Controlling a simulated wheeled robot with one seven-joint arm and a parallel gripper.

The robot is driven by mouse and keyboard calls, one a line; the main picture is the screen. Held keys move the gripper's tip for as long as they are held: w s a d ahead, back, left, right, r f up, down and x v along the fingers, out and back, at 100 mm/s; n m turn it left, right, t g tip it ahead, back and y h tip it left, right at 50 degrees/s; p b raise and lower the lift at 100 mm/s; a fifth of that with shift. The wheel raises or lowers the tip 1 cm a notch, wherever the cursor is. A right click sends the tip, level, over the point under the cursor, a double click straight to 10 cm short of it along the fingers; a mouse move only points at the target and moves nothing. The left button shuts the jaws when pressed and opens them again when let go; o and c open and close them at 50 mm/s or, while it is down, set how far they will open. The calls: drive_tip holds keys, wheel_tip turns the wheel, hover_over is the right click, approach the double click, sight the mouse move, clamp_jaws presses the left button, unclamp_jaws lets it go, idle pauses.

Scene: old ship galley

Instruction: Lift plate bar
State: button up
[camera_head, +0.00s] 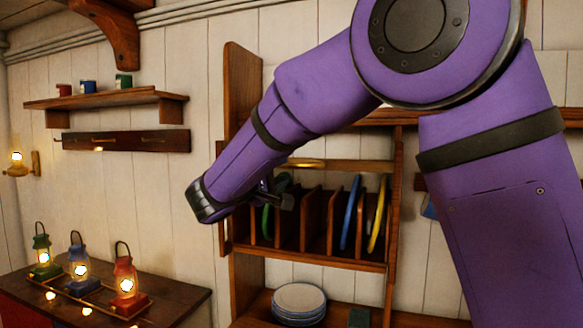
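The plate bar, seen as a brass-coloured bar (305,163), runs across the upper front of a wooden plate rack (318,262). My arm crosses in front of the rack's left side and hides part of it. My gripper (284,200) is small in view, at the rack's left slots and below the bar's left part. It appears apart from the bar in the picture, but the depth between them is unclear. Its fingers are dark and partly hidden, so I cannot tell whether they are open. Green (267,215), blue (350,212) and yellow plates (377,215) stand upright in the slots.
A stack of pale plates (299,302) sits on the shelf below. Green (43,255), blue (79,265) and red lanterns (124,281) stand on a dark counter (178,300) at left. A wall shelf (105,98) holds small cans.

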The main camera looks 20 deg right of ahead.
drive_tip(key=shift+v, duration=1.85)
drive_tip(key=s+d+f+m+g+y, duration=0.1)
drive_tip(key=s+d+f+g+y, duration=0.2)
drive_tip(key=s+d, duration=0.45)
drive_tip(key=s+d+f+m+g+y, duration=0.15)
drive_tip(key=s+d+g+y, duration=0.3)
drive_tip(key=d, duration=0.55)
drive_tip(key=s+a+f+m+t+y, duration=0.1)
drive_tip(key=s+f+y, duration=0.2)
drive_tip(key=s, duration=0.7)
drive_tip(key=s+a+f+m+t+y, duration=0.1)
drive_tip(key=s+f+m+y, duration=0.1)
drive_tip(key=s+y, duration=0.5)
drive_tip(key=shift+s+f, duration=0.75)
drive_tip(key=shift+s, duration=0.75)
drive_tip(key=shift+d, duration=0.1)
